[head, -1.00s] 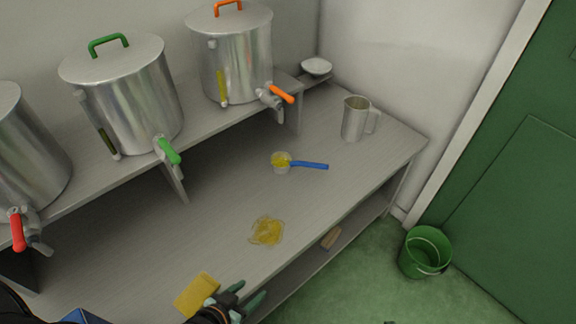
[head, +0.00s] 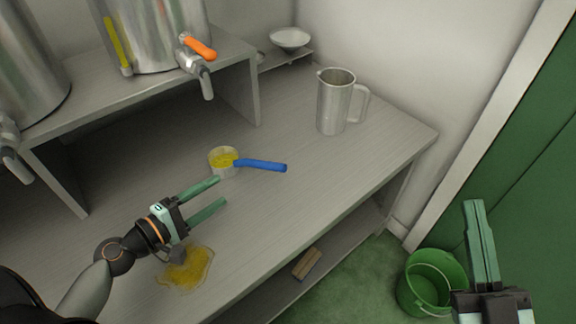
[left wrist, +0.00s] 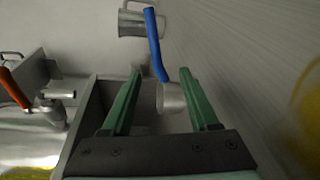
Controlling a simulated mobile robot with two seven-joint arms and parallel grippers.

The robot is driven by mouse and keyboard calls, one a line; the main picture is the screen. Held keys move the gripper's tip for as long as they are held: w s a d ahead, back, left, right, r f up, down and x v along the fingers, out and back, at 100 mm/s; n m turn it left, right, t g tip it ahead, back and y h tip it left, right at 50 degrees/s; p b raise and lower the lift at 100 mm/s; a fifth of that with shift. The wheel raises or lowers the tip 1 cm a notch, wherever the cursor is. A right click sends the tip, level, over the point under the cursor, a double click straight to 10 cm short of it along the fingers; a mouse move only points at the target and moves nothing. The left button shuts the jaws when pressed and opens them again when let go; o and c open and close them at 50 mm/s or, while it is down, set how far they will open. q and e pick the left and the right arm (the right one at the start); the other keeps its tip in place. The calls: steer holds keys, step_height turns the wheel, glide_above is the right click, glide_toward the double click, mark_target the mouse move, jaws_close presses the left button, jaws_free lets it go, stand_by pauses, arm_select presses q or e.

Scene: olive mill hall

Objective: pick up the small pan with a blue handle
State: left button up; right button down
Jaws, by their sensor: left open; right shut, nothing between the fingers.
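The small pan (head: 223,162) stands on the grey bench with yellow liquid in it. Its blue handle (head: 262,165) points right in the head view. In the left wrist view the pan (left wrist: 171,98) shows between the fingers, further off, with the blue handle (left wrist: 154,42) above it. My left gripper (head: 222,192) is open and empty, just in front of the pan and apart from it; its fingers (left wrist: 163,72) point toward the pan. My right gripper (head: 474,204) is shut and empty, at the lower right, away from the bench.
A yellow oil puddle (head: 186,267) lies on the bench near my left gripper. A metal jug (head: 334,103) stands at the back right. A raised shelf (head: 239,78) carries steel tanks with taps. A green bucket (head: 412,290) stands on the floor.

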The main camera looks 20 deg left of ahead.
mark_target(252, 166)
arm_select(q)
steer(key=shift+w+n, duration=0.3)
steer(key=shift+w, duration=0.15)
steer(key=shift+w+r, duration=0.25)
steer(key=shift+w, duration=0.1)
steer(key=p+x, duration=0.1)
steer(key=x, duration=0.5)
steer(key=shift+w+d, duration=0.15)
steer(key=shift+w, duration=0.15)
steer(key=x, duration=0.3)
steer(key=shift+w+d+f, duration=0.1)
steer(key=shift+w+d, duration=0.05)
steer(key=shift+w, duration=0.2)
steer(key=shift+w+d+f+p, duration=0.1)
steer(key=shift+w+d+p, duration=0.2)
steer(key=shift+w, duration=0.3)
arm_select(e)
step_height(252, 166, down, 8)
steer(key=w+m+g+h, duration=0.2)
steer(key=h, duration=0.1)
steer(key=shift+w+d+g, duration=0.3)
steer(key=shift+w+d, duration=0.1)
steer(key=shift+d, duration=0.05)
arm_select(q)
steer(key=c, duration=0.9)
jaws_close()
arm_select(e)
steer(key=shift+r+m, duration=0.1)
steer(key=shift+m, duration=0.2)
